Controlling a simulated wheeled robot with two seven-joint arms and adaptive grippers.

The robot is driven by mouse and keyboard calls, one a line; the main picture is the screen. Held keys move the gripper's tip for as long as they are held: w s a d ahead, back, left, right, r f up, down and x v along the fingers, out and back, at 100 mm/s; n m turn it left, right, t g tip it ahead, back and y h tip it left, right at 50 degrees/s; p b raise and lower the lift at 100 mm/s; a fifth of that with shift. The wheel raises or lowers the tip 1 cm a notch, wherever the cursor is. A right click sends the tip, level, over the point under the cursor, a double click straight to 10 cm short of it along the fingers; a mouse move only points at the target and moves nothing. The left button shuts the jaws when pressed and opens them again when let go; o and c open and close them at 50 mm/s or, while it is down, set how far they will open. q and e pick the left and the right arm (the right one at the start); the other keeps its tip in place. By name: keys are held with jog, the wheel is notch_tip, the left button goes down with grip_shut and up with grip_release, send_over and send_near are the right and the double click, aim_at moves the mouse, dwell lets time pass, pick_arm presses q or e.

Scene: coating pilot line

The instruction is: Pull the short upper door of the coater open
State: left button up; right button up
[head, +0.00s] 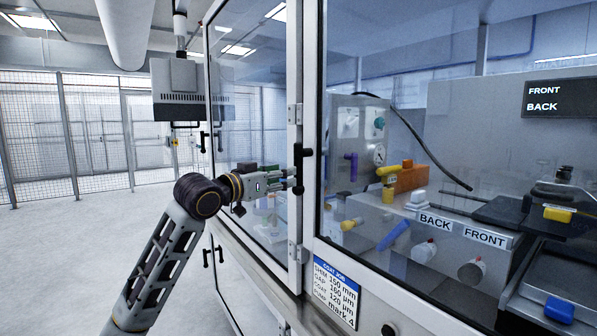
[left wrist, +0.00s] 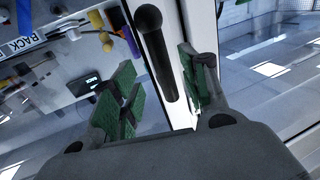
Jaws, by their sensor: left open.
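The coater is a white-framed glazed enclosure, and its upper glass doors (head: 250,110) look shut. A black upright handle (head: 300,168) is fixed on the white frame near the corner. My left gripper (head: 292,180) reaches in from the left and its fingertips are at this handle. In the left wrist view the black handle (left wrist: 154,50) lies between the open green-padded fingers (left wrist: 158,90), with a visible gap on each side. I cannot tell from these views how deep the handle sits between the pads. My right gripper is not in view.
Another pair of black handles (head: 212,142) sits farther along the upper doors, and lower handles (head: 213,256) are below. A job label (head: 336,290) is on the front. Behind the glass are pumps and a coating bench (head: 400,225). The floor (head: 70,260) at left is clear.

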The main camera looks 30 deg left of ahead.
aim_at(299, 183)
pick_arm(q)
jog(key=w, duration=0.4)
jog(key=w+p, duration=0.1)
jog(key=w, duration=0.1)
jog(key=shift+d, duration=0.4)
jog(key=shift+w, duration=0.7)
jog(key=shift+w+d, duration=0.1)
jog(key=shift+w, duration=0.05)
jog(key=c, duration=0.8)
grip_shut()
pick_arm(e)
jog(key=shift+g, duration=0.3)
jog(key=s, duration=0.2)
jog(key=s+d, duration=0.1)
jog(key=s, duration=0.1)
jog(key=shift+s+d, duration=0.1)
